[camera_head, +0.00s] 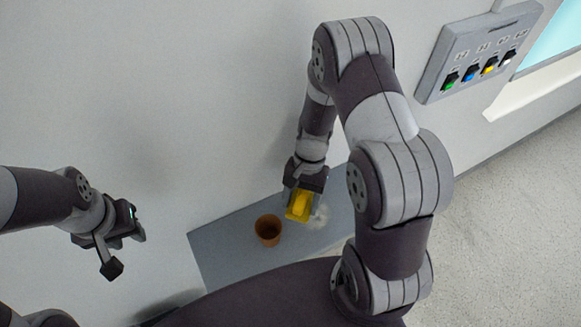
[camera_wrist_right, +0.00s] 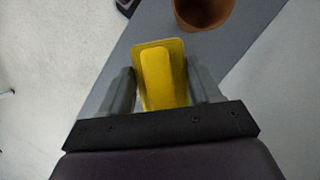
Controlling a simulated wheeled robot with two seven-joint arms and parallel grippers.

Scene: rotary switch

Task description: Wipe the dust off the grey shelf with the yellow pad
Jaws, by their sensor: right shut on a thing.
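The grey shelf (camera_head: 222,262) runs along the wall in the head view, and its bare surface also shows in the wrist view (camera_wrist_right: 150,32). My right gripper (camera_head: 302,196) is shut on the yellow pad (camera_head: 299,206), low over the shelf; I cannot tell for sure if the pad touches it. In the wrist view the pad (camera_wrist_right: 160,72) sits between the two fingers. A pale dust patch (camera_head: 318,217) shows on the shelf just right of the pad. My left gripper (camera_head: 124,247) hangs left of the shelf, empty, its fingers spread apart.
A brown pot (camera_head: 268,230) stands on the shelf close left of the pad; it also shows at the top of the wrist view (camera_wrist_right: 203,10). A switch panel (camera_head: 478,52) with several coloured switches and a window (camera_head: 553,45) are at the upper right.

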